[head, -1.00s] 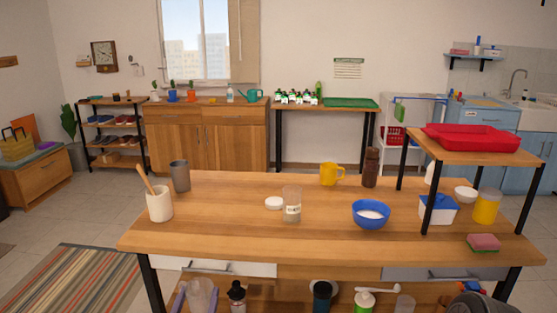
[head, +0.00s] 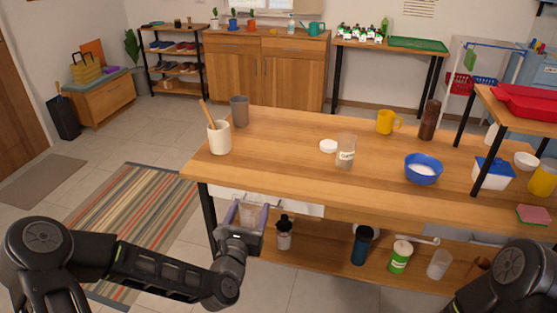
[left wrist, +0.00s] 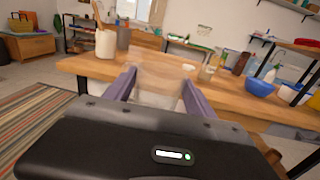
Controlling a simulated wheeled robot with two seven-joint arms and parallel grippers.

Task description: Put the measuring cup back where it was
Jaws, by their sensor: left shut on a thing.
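The measuring cup (head: 248,211) is a clear, see-through cup. My left gripper (head: 240,222) is shut on it, with a purple finger on each side. The cup is upright in front of the table's near left edge, below the tabletop's height in the head view. In the left wrist view the cup (left wrist: 160,78) stands between the two fingers, with the table behind it. My right gripper is out of view; only part of my right arm shows at the lower right of the head view.
The wooden table (head: 290,170) holds a utensil crock (head: 219,138), grey tumbler (head: 239,111), white lid (head: 328,146), labelled clear jar (head: 345,152) and blue bowl (head: 423,169). Its lower shelf holds a dark bottle (head: 284,236), blue bottle (head: 362,246) and green-labelled can (head: 400,257). The table's front middle is clear.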

